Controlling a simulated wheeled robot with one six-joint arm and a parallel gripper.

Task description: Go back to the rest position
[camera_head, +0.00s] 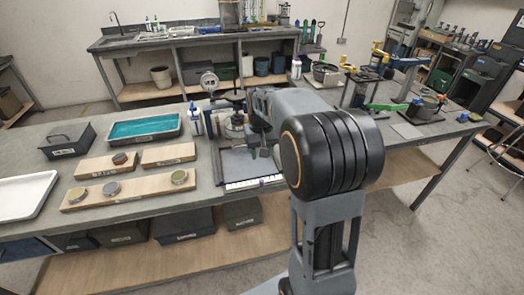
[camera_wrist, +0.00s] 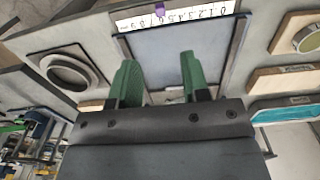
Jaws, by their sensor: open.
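My gripper (camera_wrist: 157,72) is open and empty in the wrist view, its two green fingers apart with a grey plate (camera_wrist: 178,62) showing beyond them. The scale also shows at the top of the wrist view (camera_wrist: 190,13). No object lies between the fingers.
Left on the bench are a teal-filled tray (camera_head: 145,128), a dark lidded box (camera_head: 67,140), wooden boards with round metal pieces (camera_head: 130,190) and a white tray (camera_head: 25,195). Green-handled tools (camera_head: 385,107) lie right.

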